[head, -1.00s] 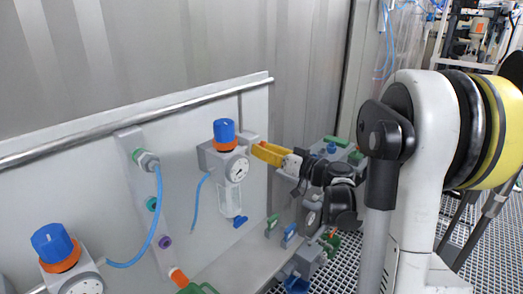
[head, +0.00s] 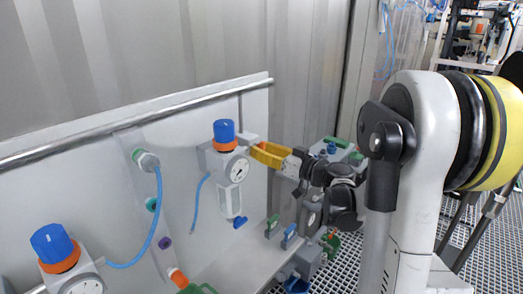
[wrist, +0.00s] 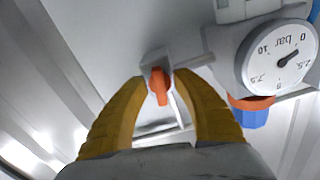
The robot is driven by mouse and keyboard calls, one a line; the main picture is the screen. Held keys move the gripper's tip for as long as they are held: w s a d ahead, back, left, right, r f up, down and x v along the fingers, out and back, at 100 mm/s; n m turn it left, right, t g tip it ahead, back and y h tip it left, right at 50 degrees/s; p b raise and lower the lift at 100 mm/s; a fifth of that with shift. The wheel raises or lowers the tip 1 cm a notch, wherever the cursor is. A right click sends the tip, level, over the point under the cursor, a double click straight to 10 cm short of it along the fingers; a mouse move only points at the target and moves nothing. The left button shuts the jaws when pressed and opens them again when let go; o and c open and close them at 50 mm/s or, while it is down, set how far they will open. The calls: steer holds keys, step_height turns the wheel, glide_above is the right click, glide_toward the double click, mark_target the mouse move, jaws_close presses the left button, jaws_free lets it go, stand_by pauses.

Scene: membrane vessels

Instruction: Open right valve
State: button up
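The right valve is a small grey fitting with an orange-red handle (wrist: 160,85), on the panel beside the right pressure regulator. My gripper (wrist: 162,78) has its two yellow curved fingers on either side of this handle, with the tips close against it. The fingers appear shut on the handle, though contact at the right tip is hard to see. In the head view my gripper (head: 252,149) reaches left to the panel, just right of the right regulator (head: 226,160). The handle is mostly hidden by the fingers there.
The regulator's gauge (wrist: 282,55) is close to the right finger. A left regulator (head: 57,254) and a blue hose (head: 157,215) are on the panel further left. Several small green and blue valves stand below my gripper. A metal rail (head: 120,117) runs along the panel top.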

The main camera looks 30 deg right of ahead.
steer(key=v, duration=1.2)
stand_by(0.3)
steer(key=s+a+f+m+g, duration=0.1)
steer(key=s+a+f+g, duration=0.2)
steer(key=a, duration=0.6)
steer(key=a+f+g, duration=0.2)
steer(key=a+g, duration=0.2)
steer(key=a, duration=0.5)
steer(key=s+a+f+g+h, duration=0.1)
steer(key=s+a+f+h, duration=0.1)
steer(key=s, duration=0.4)
steer(key=s+a+f+m+g+h, duration=0.1)
steer(key=s+a+h, duration=0.1)
steer(key=s+h, duration=0.2)
steer(key=s, duration=0.3)
steer(key=shift+f+g, duration=0.4)
steer(key=shift+a, duration=0.1)
